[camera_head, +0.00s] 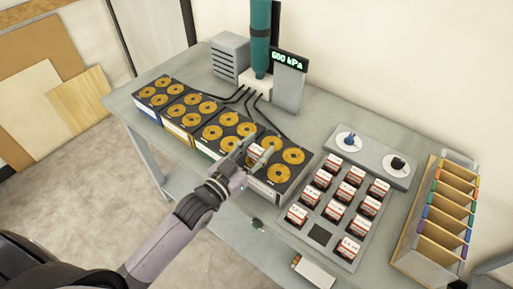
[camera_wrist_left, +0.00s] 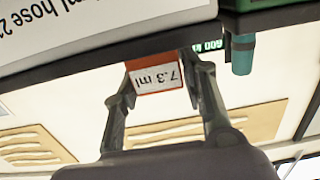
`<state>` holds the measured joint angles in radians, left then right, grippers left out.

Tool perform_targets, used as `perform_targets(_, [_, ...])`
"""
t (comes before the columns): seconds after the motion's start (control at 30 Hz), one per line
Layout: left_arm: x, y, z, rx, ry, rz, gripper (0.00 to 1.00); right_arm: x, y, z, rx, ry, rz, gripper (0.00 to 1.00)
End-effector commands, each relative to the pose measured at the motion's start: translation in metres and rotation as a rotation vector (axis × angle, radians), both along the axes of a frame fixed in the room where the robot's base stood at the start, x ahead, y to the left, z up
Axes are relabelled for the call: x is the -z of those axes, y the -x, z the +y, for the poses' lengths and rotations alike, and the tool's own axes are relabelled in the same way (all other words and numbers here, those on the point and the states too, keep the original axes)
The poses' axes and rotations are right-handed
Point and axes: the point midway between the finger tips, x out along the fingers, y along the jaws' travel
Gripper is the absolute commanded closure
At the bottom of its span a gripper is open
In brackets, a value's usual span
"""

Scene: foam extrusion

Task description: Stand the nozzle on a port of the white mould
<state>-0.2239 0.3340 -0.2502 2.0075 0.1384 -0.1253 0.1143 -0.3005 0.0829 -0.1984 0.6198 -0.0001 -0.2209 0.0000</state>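The white mould (camera_head: 262,190) is the rightmost of the row of moulds, with a black top and round golden ports. Its white face with printed text fills the top left of the left wrist view (camera_wrist_left: 100,25). My left gripper (camera_head: 255,154) is over the left part of its top. In the left wrist view its fingers close on the sides of a small red-and-black block with a white "7.3 ml" label (camera_wrist_left: 160,78), apparently the nozzle. The block is right by the mould's dark edge; I cannot tell whether it touches. My right gripper is out of view.
A grey tray (camera_head: 286,221) of similar labelled blocks, with one empty slot (camera_head: 320,235), lies right of the mould. Behind are a grey plate (camera_head: 374,155), a teal cylinder (camera_head: 260,40) and a 600 kPa display (camera_head: 289,60). A wooden rack (camera_head: 405,258) stands far right.

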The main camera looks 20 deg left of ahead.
Motion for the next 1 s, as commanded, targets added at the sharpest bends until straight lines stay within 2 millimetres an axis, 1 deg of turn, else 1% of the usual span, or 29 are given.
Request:
perform_targets(0.03, [0.000, 0.000, 0.000, 0.000, 0.000, 0.000, 0.55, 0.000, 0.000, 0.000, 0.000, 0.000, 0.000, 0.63])
perform_targets(0.17, [0.000, 0.000, 0.000, 0.000, 0.000, 0.000, 0.47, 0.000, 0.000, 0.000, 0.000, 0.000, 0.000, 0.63])
perform_targets(0.43, [0.000, 0.000, 0.000, 0.000, 0.000, 0.000, 0.47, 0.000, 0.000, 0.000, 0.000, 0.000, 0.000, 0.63])
perform_targets(0.53, [-0.006, 0.000, 0.000, 0.000, 0.000, -0.001, 0.47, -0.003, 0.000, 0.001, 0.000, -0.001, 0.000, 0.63])
perform_targets(0.67, [0.000, 0.016, 0.005, 0.000, -0.001, 0.004, 0.47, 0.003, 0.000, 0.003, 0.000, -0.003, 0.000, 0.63])
perform_targets(1.0, [0.000, 0.079, 0.028, 0.000, 0.000, 0.004, 0.47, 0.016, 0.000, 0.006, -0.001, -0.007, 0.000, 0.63])
